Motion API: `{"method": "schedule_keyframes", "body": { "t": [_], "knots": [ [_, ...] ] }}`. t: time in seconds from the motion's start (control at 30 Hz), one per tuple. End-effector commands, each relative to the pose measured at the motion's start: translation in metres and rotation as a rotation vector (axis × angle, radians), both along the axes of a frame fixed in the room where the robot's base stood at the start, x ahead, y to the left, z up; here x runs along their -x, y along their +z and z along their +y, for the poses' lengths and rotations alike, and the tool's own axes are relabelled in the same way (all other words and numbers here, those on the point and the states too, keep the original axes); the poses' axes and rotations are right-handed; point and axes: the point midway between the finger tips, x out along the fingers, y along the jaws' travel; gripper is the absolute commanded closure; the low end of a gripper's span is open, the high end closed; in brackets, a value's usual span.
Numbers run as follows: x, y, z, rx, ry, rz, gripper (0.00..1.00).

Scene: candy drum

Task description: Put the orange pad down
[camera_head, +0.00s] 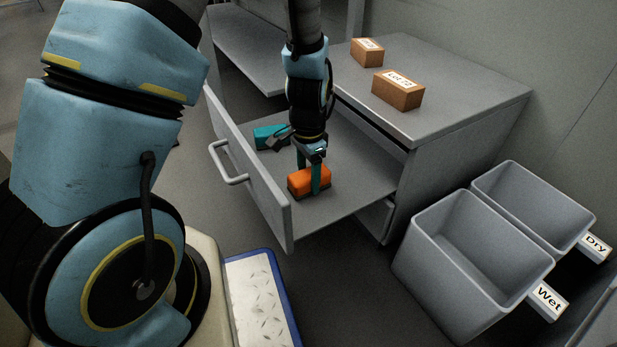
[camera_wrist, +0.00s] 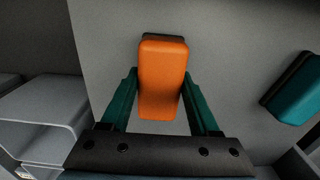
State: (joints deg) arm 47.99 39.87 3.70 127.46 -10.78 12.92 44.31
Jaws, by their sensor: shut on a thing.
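The orange pad (camera_head: 311,178) is a small block with a dark underside. It is at the open drawer (camera_head: 345,185), low over the drawer's floor; I cannot tell whether it touches the floor. My gripper (camera_head: 309,180) points down and is shut on the pad, with a teal finger on each side. In the wrist view the orange pad (camera_wrist: 163,75) sits between the two finger tips of my gripper (camera_wrist: 160,90). Part of the pad is hidden behind a finger in the head view.
A teal pad (camera_head: 268,134) lies in the drawer, left of and behind the orange one; it also shows in the wrist view (camera_wrist: 295,90). Two brown labelled boxes (camera_head: 398,92) (camera_head: 367,52) stand on the cabinet top. Grey bins marked Wet (camera_head: 440,270) and Dry (camera_head: 520,195) stand at right.

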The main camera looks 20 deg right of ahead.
Motion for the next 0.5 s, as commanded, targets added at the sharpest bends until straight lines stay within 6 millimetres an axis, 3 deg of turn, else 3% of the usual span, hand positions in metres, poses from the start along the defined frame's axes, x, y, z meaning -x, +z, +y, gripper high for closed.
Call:
{"method": "schedule_keyframes", "body": {
  "t": [0.17,0.2,0.43,0.5],
  "knots": [
    [-0.0001,-0.0033,0.0001,0.000,0.000,0.000,0.90],
    [-0.0002,-0.0027,-0.0001,0.000,-0.001,0.000,0.35],
    [-0.0001,-0.0026,0.0000,0.000,-0.001,0.000,0.09],
    [0.0000,-0.0026,0.0000,0.000,-0.001,0.000,0.08]
  ]
}}
